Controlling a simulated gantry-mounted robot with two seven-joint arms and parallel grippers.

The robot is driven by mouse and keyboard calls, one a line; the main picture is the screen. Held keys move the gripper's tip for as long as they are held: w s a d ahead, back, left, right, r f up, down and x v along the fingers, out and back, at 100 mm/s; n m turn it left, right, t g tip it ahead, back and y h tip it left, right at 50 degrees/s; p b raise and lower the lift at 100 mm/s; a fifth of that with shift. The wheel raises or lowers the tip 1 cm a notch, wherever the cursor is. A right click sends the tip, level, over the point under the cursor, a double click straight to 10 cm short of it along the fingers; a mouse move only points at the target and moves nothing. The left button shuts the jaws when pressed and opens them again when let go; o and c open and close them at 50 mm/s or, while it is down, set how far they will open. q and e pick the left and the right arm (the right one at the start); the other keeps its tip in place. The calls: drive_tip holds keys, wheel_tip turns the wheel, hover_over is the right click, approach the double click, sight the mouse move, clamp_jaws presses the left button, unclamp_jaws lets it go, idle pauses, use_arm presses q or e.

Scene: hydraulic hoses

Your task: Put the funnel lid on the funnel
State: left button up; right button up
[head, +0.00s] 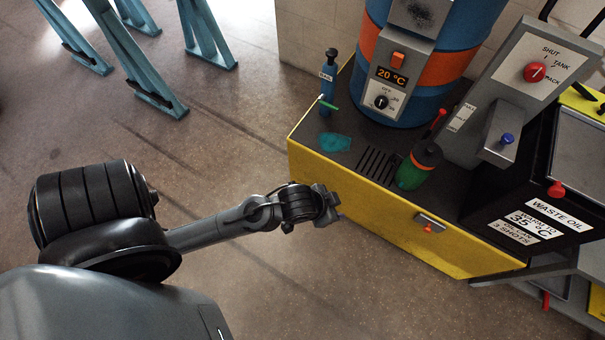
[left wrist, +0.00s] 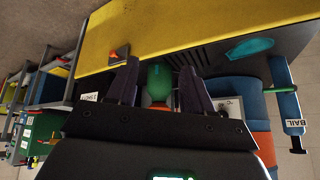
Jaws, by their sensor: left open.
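I cannot clearly make out a funnel or a separate funnel lid in either view. At the right of the head view stands a black waste oil unit (head: 540,212) with a red knob (head: 557,190) at its top front edge; whether it includes the funnel, I cannot tell. My left gripper (head: 334,203) is just in front of the yellow cabinet, apart from the things on top. In the left wrist view, its two dark fingers (left wrist: 160,88) are open and hold nothing. A green container (head: 413,172) stands beyond it and shows between the fingers (left wrist: 160,76). My right gripper is out of view.
The yellow cabinet (head: 400,225) has a latch with a red button (head: 429,227). On its dark top are a blue bailer (head: 328,78), a teal patch (head: 335,142) and a blue-orange drum (head: 425,65). A grey control panel (head: 520,75) rises at right.

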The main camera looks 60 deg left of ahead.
use_arm(q)
drive_tip(key=s+g, duration=0.3)
drive_tip(key=s, duration=0.6)
drive_tip(key=shift+s+a+r, duration=0.15)
drive_tip(key=shift+a+r, duration=0.1)
drive_tip(key=shift+r, duration=0.15)
wheel_tip(320, 180, up, 54)
drive_tip(key=p, duration=5.4)
